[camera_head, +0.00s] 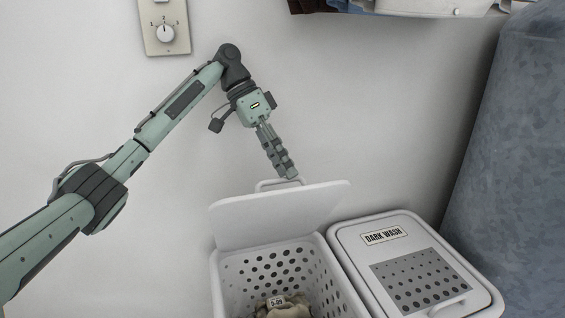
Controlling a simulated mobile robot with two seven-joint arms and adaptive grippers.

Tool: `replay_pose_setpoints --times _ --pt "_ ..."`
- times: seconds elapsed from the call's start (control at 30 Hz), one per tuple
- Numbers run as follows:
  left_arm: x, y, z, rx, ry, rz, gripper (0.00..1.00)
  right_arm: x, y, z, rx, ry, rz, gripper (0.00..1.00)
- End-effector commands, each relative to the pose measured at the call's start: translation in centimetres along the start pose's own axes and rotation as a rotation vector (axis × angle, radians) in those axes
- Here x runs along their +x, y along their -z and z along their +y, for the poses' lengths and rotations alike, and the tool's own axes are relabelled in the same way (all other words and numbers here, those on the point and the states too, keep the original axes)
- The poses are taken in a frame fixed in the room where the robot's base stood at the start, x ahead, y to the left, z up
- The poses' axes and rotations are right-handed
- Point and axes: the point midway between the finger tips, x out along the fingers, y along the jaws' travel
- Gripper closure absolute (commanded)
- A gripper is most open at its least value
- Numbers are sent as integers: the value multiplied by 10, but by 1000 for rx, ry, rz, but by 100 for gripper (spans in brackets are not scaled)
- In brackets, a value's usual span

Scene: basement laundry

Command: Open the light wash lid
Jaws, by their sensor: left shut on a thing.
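The light wash lid (280,214) is a white panel standing raised at the back of an open white basket (326,268) with a perforated inside. A handle loop (262,184) shows on the lid's top edge. My left gripper (290,177) points down at that edge, its fingers closed together on the handle. No label is visible on the raised lid. A beige item with a small tag (283,309) lies inside the basket. My right gripper does not show.
A shut white hamper labelled DARK WASH (345,237) stands directly to the right, with a handle at its front. A large blue-grey tank (520,160) rises at the right. A dial plate (165,27) is on the wall. A white shelf or basin edge hangs overhead.

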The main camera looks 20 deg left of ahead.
Motion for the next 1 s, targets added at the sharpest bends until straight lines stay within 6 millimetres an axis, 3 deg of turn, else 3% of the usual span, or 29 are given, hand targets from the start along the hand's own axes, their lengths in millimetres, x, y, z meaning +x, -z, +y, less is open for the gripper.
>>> replay_pose_setpoints --times 0.17,0.63,1.0 --pt "-2 0 -1 -8 7 -6 69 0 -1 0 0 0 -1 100" --pt "-73 29 40 0 7 0 69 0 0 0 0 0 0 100" --pt "-84 34 48 1 2 1 69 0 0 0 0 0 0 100"
